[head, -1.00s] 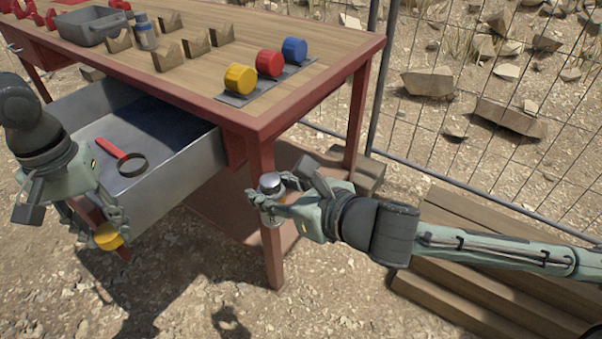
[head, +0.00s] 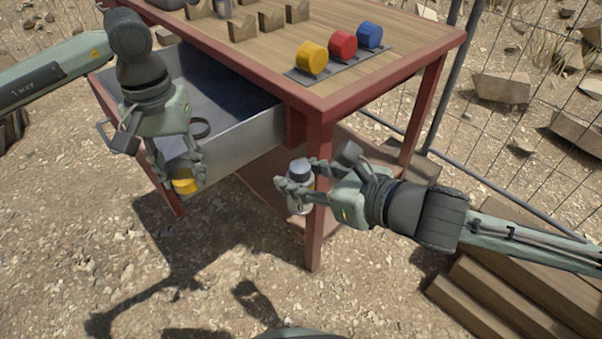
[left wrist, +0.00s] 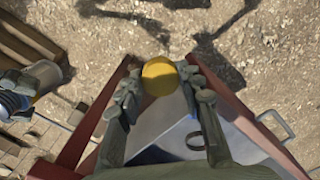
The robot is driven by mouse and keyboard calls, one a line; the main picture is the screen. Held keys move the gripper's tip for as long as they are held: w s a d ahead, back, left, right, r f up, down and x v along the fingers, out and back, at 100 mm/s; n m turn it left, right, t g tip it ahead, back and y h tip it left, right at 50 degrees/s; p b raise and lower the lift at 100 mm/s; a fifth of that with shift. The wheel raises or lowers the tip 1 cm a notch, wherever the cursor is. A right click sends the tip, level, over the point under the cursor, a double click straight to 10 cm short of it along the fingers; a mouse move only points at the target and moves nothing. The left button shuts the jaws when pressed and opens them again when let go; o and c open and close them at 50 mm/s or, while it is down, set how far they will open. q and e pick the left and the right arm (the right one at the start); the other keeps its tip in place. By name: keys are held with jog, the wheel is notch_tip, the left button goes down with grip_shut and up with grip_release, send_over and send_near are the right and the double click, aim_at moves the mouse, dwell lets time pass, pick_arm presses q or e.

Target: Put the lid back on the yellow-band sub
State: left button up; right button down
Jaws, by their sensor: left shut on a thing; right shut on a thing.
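My left gripper (head: 178,176) is shut on a round yellow lid (head: 184,187), held in the air in front of the open drawer. The lid also shows between the fingertips in the left wrist view (left wrist: 159,76). The lid and the cylinder are well apart. The fingers hide part of the cylinder.
The red-edged table (head: 400,58) bears yellow (head: 311,58), red (head: 342,46) and blue (head: 369,36) round pieces on a grey strip, with several wooden cradles behind. The drawer (head: 240,138) stands open. A wire fence and wooden planks (head: 500,300) are at right.

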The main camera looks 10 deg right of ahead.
pick_arm(q)
jog(key=d+r+m, duration=0.1)
jog(key=d+r, duration=0.4)
jog(key=d, duration=0.5)
notch_tip(320, 180, up, 6)
jog(key=m, duration=0.1)
send_over(300, 168)
jog(key=shift+w, duration=0.25)
jog(key=shift+f, duration=2.05)
jog(key=shift+s, duration=0.1)
jog(key=shift+f, duration=0.1)
jog(key=shift+f, duration=0.8)
jog(key=shift+s+f, duration=0.1)
jog(key=shift+f, duration=0.8)
